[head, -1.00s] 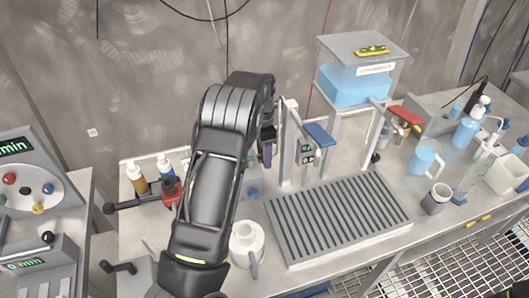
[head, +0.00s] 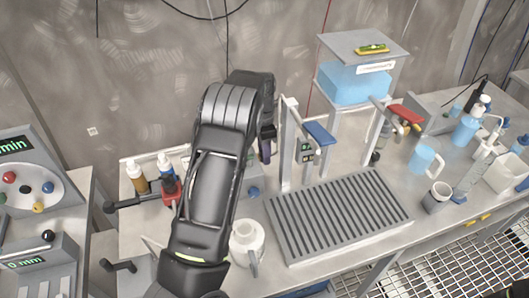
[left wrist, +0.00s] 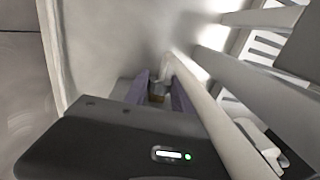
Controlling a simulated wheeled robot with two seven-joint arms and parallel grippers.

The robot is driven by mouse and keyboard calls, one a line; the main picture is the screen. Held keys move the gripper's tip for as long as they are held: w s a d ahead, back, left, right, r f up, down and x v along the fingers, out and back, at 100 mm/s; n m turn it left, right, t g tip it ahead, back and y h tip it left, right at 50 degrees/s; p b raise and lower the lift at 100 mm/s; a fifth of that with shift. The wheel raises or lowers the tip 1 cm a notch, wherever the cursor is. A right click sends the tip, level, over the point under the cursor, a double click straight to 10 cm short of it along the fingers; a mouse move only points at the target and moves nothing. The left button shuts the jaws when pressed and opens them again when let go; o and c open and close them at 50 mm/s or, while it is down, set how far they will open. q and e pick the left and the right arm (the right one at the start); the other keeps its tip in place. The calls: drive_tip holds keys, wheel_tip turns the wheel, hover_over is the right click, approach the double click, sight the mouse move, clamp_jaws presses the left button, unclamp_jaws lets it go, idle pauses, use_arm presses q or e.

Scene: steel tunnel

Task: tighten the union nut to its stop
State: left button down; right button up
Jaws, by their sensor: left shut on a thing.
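My left gripper (head: 266,151) is behind the left post of the drain-tray stand, at the end of my dark arm that covers much of the bench. In the left wrist view its two purple fingers (left wrist: 160,88) are closed around a small grey-brown part, which I take to be the union nut (left wrist: 157,91). Only a little of the nut shows between the fingers. Its thread and its stop cannot be made out. In the head view the nut is hidden by my arm and gripper. My right gripper is in neither view.
A grey ribbed drain tray (head: 338,215) lies right of my arm, below taps with a blue handle (head: 319,133) and a red handle (head: 406,114). A white jug (head: 246,240) stands close to my forearm. Bottles (head: 137,178) stand at the left.

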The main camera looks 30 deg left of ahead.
use_arm(q)
drive_tip(key=shift+a, duration=0.1)
drive_tip(key=shift+w+g+h+p, duration=0.1)
drive_tip(key=shift+g+h+p, duration=0.2)
drive_tip(key=shift+g+h, duration=0.15)
drive_tip(key=c, duration=1.1)
unclamp_jaws()
drive_tip(key=shift+o, duration=0.2)
drive_tip(key=shift+w+a+r, duration=0.1)
drive_tip(key=shift+r, duration=0.3)
drive_tip(key=s+p+v, duration=0.1)
drive_tip(key=p+v, duration=0.2)
drive_tip(key=v, duration=0.3)
drive_tip(key=shift+w+r+p, duration=0.3)
drive_tip(key=shift+w+r, duration=0.05)
drive_tip(key=shift+w, duration=0.1)
